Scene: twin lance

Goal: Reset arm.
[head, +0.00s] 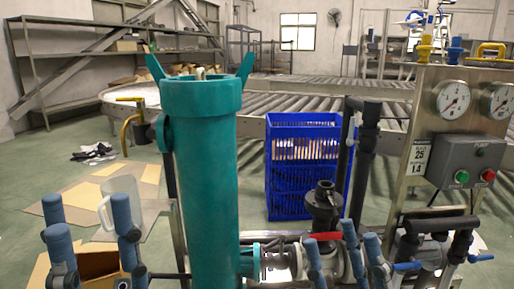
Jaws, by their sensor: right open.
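My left gripper (90,222) is at the lower left of the head view, its blue-grey fingers pointing up and spread apart. It looks open, with nothing clearly held between the fingers. A clear pitcher (113,186) shows behind its right-hand fingers; I cannot tell whether they touch. My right gripper (341,245) is at the lower middle right, its blue-grey fingers apart and open. It overlaps the pipework in the picture; I cannot tell whether it touches it. The wrists are largely cut off or hidden.
A tall teal filter housing (203,180) stands between the grippers. A black valve (324,205) and red lever (323,236) are near the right gripper. A gauge panel (475,125) with a control box (464,162) is at right. A blue crate (290,190) stands behind.

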